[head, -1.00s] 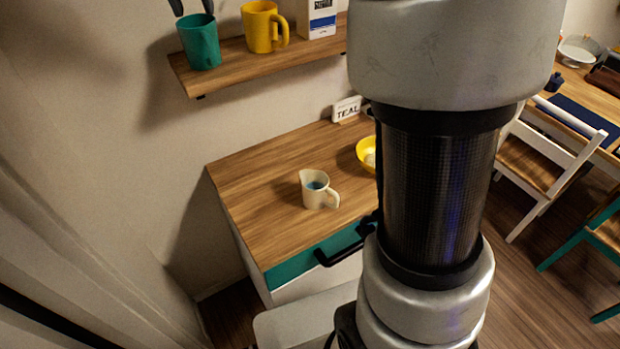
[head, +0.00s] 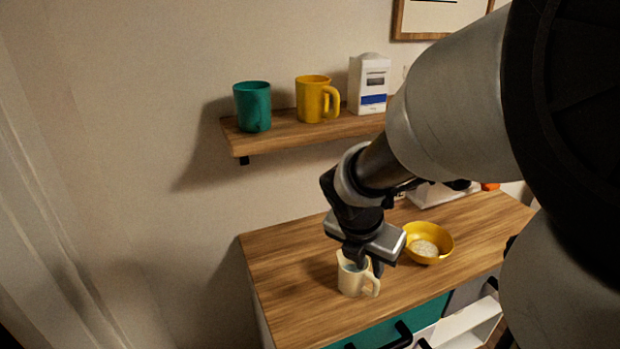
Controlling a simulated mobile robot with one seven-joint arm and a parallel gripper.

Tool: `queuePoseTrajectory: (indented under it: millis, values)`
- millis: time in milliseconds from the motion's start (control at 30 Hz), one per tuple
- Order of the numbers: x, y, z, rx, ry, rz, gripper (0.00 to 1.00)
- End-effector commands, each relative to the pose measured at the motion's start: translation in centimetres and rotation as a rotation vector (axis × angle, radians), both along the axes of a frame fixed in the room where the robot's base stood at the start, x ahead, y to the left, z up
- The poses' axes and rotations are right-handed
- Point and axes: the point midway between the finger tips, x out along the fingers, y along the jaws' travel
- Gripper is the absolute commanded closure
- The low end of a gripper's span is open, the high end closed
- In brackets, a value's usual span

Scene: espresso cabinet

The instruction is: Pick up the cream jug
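The cream jug (head: 352,281) stands upright on the wooden cabinet top, near its front left part, with its handle to the right. My gripper (head: 362,268) is right above the jug and points down, with its fingers at the jug's rim. The fingers look apart, one by the rim's opening and one toward the handle side. The gripper covers part of the rim and the jug's inside. I cannot tell whether the fingers touch the jug.
A yellow bowl (head: 428,240) with pale contents stands to the right of the jug. Above, a wall shelf (head: 290,133) holds a teal cup (head: 253,106), a yellow mug (head: 315,98) and a white carton (head: 369,84). The cabinet top (head: 285,265) is clear left of the jug.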

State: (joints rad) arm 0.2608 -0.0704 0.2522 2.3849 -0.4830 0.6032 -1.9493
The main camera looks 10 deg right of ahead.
Motion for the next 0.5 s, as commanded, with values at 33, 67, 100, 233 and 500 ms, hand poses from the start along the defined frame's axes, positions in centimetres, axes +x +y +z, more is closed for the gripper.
queuePoseTrajectory:
  millis: [33,67,100,233,500]
  values:
    - [0.2,-0.2,-1.0,0.001,-0.001,-0.001,0.78]
    - [0.3,-0.3,-1.5,0.0,0.0,0.001,0.78]
    - [0.5,-0.6,-2.4,0.001,0.002,0.001,0.78]
    - [1.3,-1.4,-5.3,0.001,0.004,0.002,0.78]
    - [2.7,-2.8,-9.8,0.001,0.003,0.003,0.78]
